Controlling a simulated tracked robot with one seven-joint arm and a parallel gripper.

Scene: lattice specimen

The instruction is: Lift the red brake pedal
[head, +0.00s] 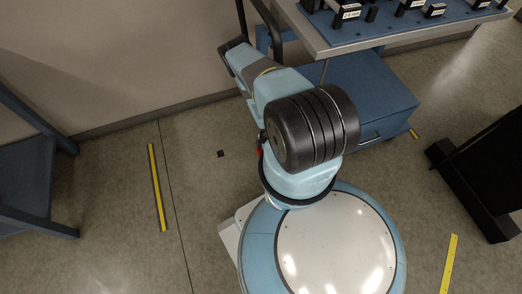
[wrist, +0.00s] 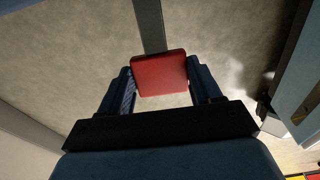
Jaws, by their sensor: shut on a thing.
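The red brake pedal (wrist: 160,76) shows in the wrist view as a flat red block. It sits between the two dark blue fingers of my gripper (wrist: 159,70), near their tips. My gripper is shut on it from both sides. In the head view I cannot make out the pedal or the fingers; my arm reaches toward the wall at upper left.
In the head view, a table with a blue top (head: 385,28) holds several labelled black parts at upper right. A blue cabinet (head: 365,90) stands below it. A blue frame (head: 35,190) is at left, a black stand (head: 470,195) at right. Floor with yellow strips (head: 157,188) is open at left.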

